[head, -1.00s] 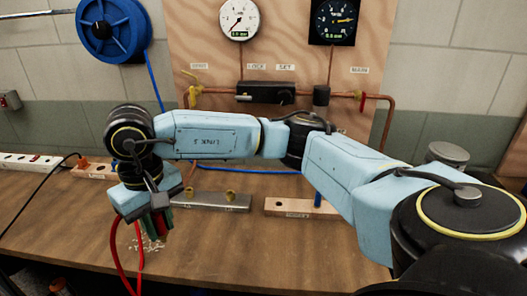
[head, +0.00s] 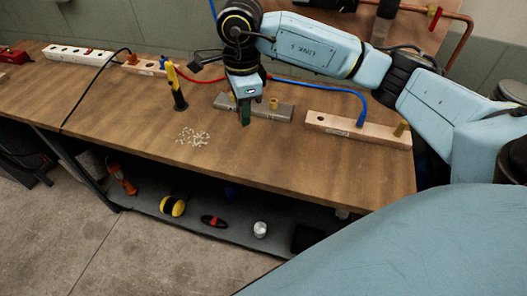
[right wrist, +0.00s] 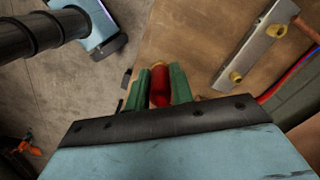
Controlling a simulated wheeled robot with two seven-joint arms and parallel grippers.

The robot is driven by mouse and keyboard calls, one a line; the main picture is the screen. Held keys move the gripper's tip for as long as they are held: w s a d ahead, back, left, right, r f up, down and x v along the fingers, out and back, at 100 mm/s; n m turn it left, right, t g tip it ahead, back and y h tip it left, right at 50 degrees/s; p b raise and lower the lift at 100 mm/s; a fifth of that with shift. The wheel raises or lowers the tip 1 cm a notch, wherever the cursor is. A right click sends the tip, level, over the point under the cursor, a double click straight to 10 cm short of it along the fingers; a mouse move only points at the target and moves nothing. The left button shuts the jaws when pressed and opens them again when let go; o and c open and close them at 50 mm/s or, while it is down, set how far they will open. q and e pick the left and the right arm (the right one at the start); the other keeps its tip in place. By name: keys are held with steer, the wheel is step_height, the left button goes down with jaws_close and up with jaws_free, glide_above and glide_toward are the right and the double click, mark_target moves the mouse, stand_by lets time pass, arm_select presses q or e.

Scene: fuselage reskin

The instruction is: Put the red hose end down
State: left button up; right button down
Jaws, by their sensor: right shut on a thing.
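My right gripper (head: 245,115) is in front of the grey metal block (head: 282,111) with brass fittings, over the bench. In the right wrist view, its green fingers (right wrist: 160,88) are shut on the red hose end (right wrist: 160,86), a red cylinder between them. In the head view the fingers hide this end. The red hose (head: 200,76) shows behind my gripper, on its left side. The metal block also shows in the right wrist view (right wrist: 250,55), beside the fingers and apart from them. My left gripper is not in view.
A wooden block (head: 340,127) at right holds a blue hose (head: 325,88). A yellow and black tool (head: 175,88) stands left of my gripper. White bits (head: 193,136) lie on the bench (head: 300,165). The bench front is mostly clear. A lower shelf holds several items.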

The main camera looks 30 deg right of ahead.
steer(key=shift+w+d+f+m+p, duration=0.25)
steer(key=shift+d+f+m, duration=0.8)
steer(key=shift+f+m, duration=2.85)
steer(key=shift+w+d+f+m+p, duration=0.1)
steer(key=shift+w+d+f+m, duration=0.75)
steer(key=shift+m, duration=5.6)
steer(key=shift+s+d+f+m+p, duration=0.2)
steer(key=shift+d+f+m, duration=1.1)
steer(key=shift+f+m, duration=2.9)
step_height(320, 180, up, 2)
steer(key=shift+m, duration=0.95)
steer(key=shift+f, duration=0.1)
